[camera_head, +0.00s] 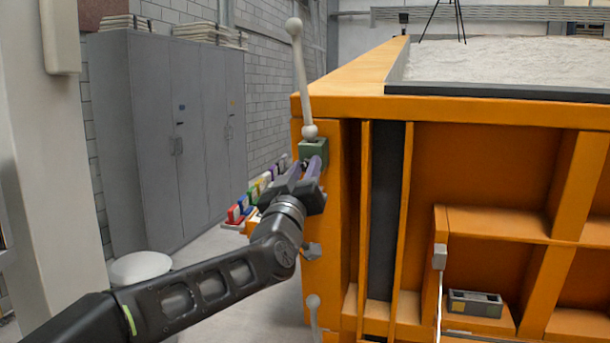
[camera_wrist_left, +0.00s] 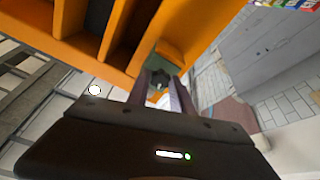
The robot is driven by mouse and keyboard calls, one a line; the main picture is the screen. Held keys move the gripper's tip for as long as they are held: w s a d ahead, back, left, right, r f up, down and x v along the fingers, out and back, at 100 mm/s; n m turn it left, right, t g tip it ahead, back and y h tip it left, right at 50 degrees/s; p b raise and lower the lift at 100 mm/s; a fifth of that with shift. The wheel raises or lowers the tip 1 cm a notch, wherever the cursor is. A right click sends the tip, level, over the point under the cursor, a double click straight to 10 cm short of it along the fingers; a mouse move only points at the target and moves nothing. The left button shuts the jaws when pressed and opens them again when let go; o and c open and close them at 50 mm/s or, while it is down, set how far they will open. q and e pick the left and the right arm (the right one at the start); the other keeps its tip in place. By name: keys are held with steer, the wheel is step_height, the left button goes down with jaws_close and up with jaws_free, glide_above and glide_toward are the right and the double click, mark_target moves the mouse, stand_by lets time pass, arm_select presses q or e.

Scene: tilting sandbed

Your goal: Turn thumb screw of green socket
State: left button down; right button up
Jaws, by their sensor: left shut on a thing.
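The green socket (camera_head: 314,152) is mounted on the orange sandbed's corner post, with a pale rod (camera_head: 302,80) with ball ends standing up from it. In the left wrist view the green socket (camera_wrist_left: 166,62) shows just beyond my fingertips, with a dark thumb screw (camera_wrist_left: 160,80) between them. My left gripper (camera_head: 314,168) is at the lower front of the socket, its purple fingers shut on the thumb screw; in the left wrist view the left gripper (camera_wrist_left: 162,86) has a finger on either side of it. In the head view the screw is hidden by the gripper. My right gripper is not in view.
The orange sandbed frame (camera_head: 480,112) fills the right side, with a dark-rimmed bed of sand (camera_head: 510,65) on top. A grey knob (camera_head: 312,251) and another pale rod (camera_head: 314,305) are lower on the post. Grey cabinets (camera_head: 160,130) and a white stool (camera_head: 140,267) stand left.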

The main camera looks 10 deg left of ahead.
arm_select(q)
steer(key=shift+f+m, duration=0.15)
steer(key=shift+m, duration=0.55)
steer(key=c, duration=1.2)
jaws_free()
steer(key=shift+s+f+b, duration=0.1)
steer(key=shift+s+b, duration=0.25)
steer(key=shift+s, duration=0.1)
steer(key=b+v, duration=0.1)
steer(key=v, duration=0.5)
steer(key=shift+s+f+b, duration=0.15)
steer(key=shift+s+b, duration=0.25)
